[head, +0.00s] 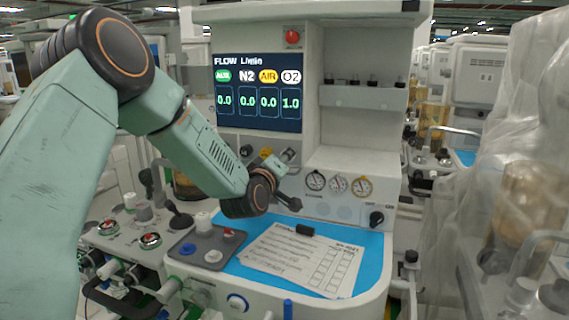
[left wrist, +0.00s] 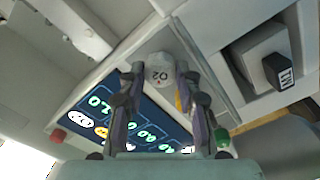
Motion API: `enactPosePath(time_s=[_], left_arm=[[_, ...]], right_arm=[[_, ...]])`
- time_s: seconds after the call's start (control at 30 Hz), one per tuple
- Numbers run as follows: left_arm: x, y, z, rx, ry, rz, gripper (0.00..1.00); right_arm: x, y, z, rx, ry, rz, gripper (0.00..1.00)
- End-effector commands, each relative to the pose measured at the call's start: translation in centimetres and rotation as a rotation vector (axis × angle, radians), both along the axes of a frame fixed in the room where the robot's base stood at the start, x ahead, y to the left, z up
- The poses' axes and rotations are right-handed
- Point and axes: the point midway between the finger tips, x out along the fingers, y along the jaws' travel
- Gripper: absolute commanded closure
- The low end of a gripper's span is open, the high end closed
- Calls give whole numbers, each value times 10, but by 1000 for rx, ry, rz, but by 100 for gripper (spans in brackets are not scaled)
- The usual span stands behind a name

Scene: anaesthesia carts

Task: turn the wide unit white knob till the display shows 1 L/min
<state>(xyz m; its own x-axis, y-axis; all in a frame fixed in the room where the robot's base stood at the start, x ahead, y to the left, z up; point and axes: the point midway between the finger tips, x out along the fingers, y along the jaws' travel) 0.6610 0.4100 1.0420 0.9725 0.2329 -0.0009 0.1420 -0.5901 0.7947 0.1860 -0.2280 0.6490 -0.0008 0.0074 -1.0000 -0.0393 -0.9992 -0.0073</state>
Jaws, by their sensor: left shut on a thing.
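The white knob (left wrist: 158,70), marked O2, sits between the fingertips of my left gripper (left wrist: 159,78) in the left wrist view. The gripper is shut on it. In the head view my left gripper (head: 284,180) reaches in front of the panel just below the display, and its wrist and fingers partly cover the knob area. The display (head: 258,92) is headed FLOW L/min. It shows 0.0, 0.0, 0.0 and, under the white O2 label, 1.0. The display also shows, tilted, in the left wrist view (left wrist: 140,127). My right gripper is not in view.
A black knob (head: 246,150) and a yellow knob (head: 266,152) are close to my gripper. Several gauges (head: 338,184) are to the right. A paper form (head: 300,260) and a grey tray (head: 205,245) lie on the worktop below. A plastic-covered unit (head: 510,190) stands at right.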

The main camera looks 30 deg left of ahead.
Motion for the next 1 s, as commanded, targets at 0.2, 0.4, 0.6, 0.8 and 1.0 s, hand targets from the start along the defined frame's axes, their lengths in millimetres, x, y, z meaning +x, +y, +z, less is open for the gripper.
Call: enactPosePath(time_s=[0.2, 0.4, 0.6, 0.8, 1.0], left_arm=[[0, 1, 0, -25, -6, 4, 98], [0, 1, 0, -26, -7, 4, 98], [0, 1, 0, -25, -6, 4, 61], [0, 1, 0, -23, -6, 2, 57], [-3, 0, 0, -23, -5, 1, 57]], right_arm=[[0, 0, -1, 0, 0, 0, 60], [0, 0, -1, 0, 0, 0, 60], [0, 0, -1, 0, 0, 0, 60], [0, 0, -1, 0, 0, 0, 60], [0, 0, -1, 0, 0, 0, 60]])
